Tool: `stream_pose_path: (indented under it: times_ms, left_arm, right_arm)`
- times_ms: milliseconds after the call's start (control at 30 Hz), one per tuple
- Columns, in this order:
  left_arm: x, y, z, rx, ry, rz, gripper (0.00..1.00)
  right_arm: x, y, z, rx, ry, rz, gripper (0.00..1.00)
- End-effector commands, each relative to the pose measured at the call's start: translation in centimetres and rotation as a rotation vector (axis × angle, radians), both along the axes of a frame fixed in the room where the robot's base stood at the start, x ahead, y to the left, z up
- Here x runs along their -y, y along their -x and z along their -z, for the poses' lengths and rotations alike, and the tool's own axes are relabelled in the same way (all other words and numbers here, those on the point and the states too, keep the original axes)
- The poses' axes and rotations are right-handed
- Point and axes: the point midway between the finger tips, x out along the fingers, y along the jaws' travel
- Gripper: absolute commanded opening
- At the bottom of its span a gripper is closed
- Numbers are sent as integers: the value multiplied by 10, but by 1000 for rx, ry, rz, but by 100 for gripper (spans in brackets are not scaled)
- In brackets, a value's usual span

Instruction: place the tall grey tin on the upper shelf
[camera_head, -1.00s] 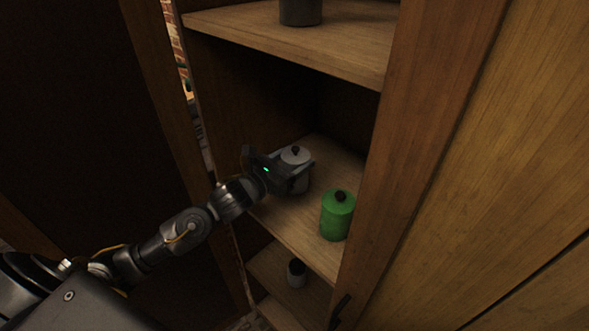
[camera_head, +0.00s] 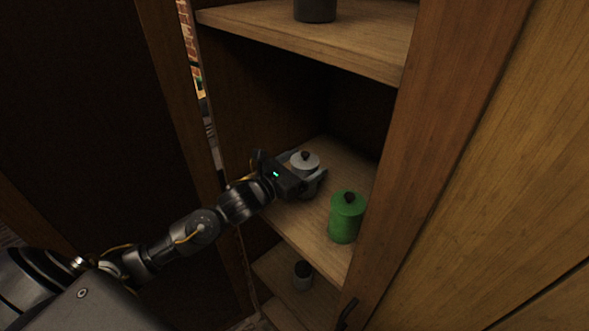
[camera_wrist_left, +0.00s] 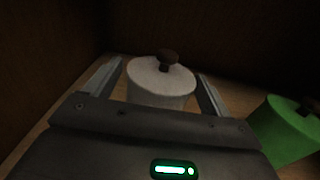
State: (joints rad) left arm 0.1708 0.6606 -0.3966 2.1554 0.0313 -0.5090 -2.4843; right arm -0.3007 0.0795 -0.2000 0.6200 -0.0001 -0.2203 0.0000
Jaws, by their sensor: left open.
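A grey tin with a pale lid and dark knob (camera_head: 305,161) stands upright on the middle shelf (camera_head: 295,222). My left gripper (camera_head: 306,174) is open, with one finger on each side of this tin. In the left wrist view the tin (camera_wrist_left: 160,83) sits between the two fingers (camera_wrist_left: 160,88), with a gap seen on both sides. Its lower part is hidden by the gripper. A dark grey tin (camera_head: 315,9) stands on the upper shelf (camera_head: 330,44), its top cut off by the picture edge. My right gripper is not in view.
A green jar with a dark knob (camera_head: 346,217) stands right of the gripper, near the shelf's front edge. A small jar with a dark top (camera_head: 303,275) is on the lower shelf. The cabinet's right post (camera_head: 432,130) borders the opening. The upper shelf overhangs the middle one.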

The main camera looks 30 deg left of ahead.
Motion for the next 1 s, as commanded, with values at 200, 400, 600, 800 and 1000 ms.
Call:
stream_pose_path:
  times_ms: [200,400,600,800,1000]
  left_arm:
    - [-10,29,4,-1,-3,1,83]
    - [-25,72,5,-3,-3,1,83]
    - [-35,101,0,-3,0,0,83]
    - [-39,112,-2,0,1,0,83]
    - [-40,113,-2,0,1,0,83]
  right_arm:
    - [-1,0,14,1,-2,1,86]
    - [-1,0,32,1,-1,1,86]
    - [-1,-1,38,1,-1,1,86]
    - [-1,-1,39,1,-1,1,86]
    - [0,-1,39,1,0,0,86]
